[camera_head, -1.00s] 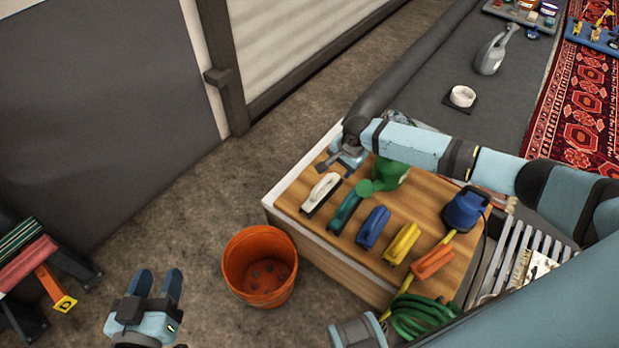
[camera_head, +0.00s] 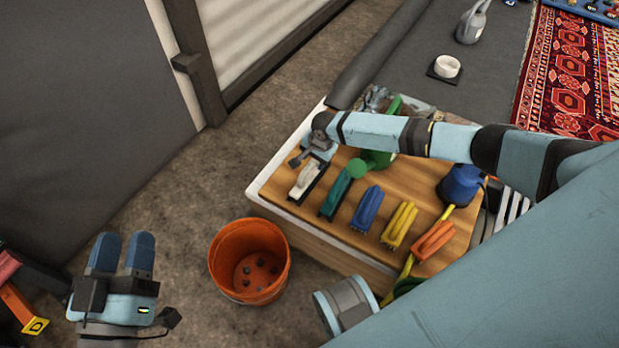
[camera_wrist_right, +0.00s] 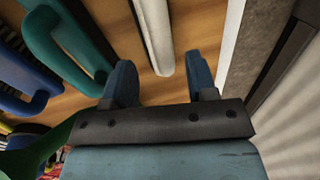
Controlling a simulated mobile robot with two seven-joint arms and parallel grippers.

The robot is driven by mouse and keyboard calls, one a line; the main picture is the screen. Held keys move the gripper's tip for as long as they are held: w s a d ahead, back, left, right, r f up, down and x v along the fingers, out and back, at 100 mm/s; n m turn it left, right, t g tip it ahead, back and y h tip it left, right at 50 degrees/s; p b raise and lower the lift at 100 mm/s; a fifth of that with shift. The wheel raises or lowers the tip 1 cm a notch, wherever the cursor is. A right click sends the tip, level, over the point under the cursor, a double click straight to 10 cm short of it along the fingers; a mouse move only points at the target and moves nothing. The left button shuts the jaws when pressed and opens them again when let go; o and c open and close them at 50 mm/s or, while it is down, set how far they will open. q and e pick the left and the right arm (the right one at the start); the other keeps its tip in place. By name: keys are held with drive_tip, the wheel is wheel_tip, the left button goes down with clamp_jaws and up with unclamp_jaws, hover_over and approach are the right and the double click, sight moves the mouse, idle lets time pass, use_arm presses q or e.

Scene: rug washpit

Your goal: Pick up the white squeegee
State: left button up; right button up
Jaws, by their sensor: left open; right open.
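The white squeegee (camera_head: 304,180) lies at the left end of a row of coloured handled tools on the wooden table top (camera_head: 345,235). My right gripper (camera_head: 312,159) is just behind its far end in the head view, open and empty. In the right wrist view the white squeegee (camera_wrist_right: 156,32) points into the gap between the open fingers (camera_wrist_right: 161,80), its near end just beyond the fingertips. I cannot tell the height gap. My left gripper (camera_head: 122,247) is open and empty over the floor at lower left.
A teal tool (camera_head: 336,195) sits right beside the squeegee, then blue (camera_head: 367,207), yellow (camera_head: 399,225) and orange (camera_head: 433,241) ones. A green watering can (camera_head: 378,158) stands behind the row. An orange bucket (camera_head: 249,262) stands on the floor left of the table.

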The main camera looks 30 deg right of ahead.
sight(311, 164)
drive_tip(key=f, duration=0.1)
drive_tip(key=f+b, duration=0.1)
drive_tip(key=f, duration=0.1)
drive_tip(key=w+f+b, duration=0.1)
drive_tip(key=shift+a+f, duration=0.15)
drive_tip(key=shift+a, duration=0.25)
use_arm(q)
drive_tip(key=shift+g, duration=0.8)
drive_tip(key=f, duration=0.4)
drive_tip(key=shift+w+d+f, duration=0.1)
drive_tip(key=shift+w+d, duration=0.05)
drive_tip(key=shift+d, duration=0.05)
use_arm(e)
drive_tip(key=shift+c, duration=0.4)
clamp_jaws()
